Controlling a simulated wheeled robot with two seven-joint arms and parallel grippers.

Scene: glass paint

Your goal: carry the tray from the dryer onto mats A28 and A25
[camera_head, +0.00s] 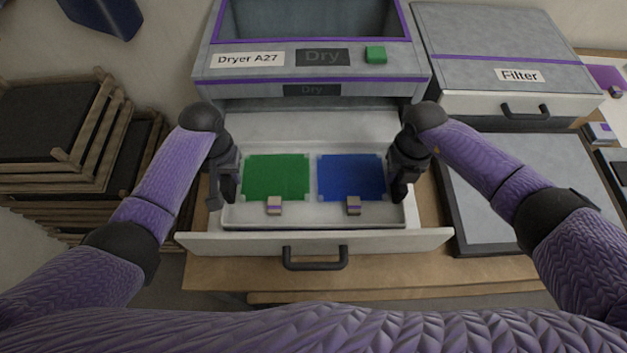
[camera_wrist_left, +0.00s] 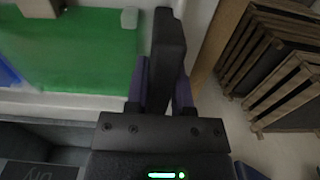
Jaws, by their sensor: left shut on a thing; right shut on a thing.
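The pale tray (camera_head: 313,213) sits in the open drawer of the dryer (camera_head: 310,65), which is labelled Dryer A27. It holds a green panel (camera_head: 276,176) and a blue panel (camera_head: 350,176) side by side. My left gripper (camera_head: 226,188) is shut on the tray's left edge, and my right gripper (camera_head: 401,183) is shut on its right edge. In the left wrist view, the left fingers (camera_wrist_left: 163,75) stand beside the green panel (camera_wrist_left: 85,50), by the tray's rim (camera_wrist_left: 60,99). No mat labelled A28 or A25 is readable.
Small blocks (camera_head: 274,205) with purple stripes stand at the panels' front edges. The drawer front (camera_head: 400,241) has a dark handle (camera_head: 315,260). A Filter box (camera_head: 510,60) and a grey slab (camera_head: 520,185) are at right. Wooden racks (camera_head: 60,130) stand at left.

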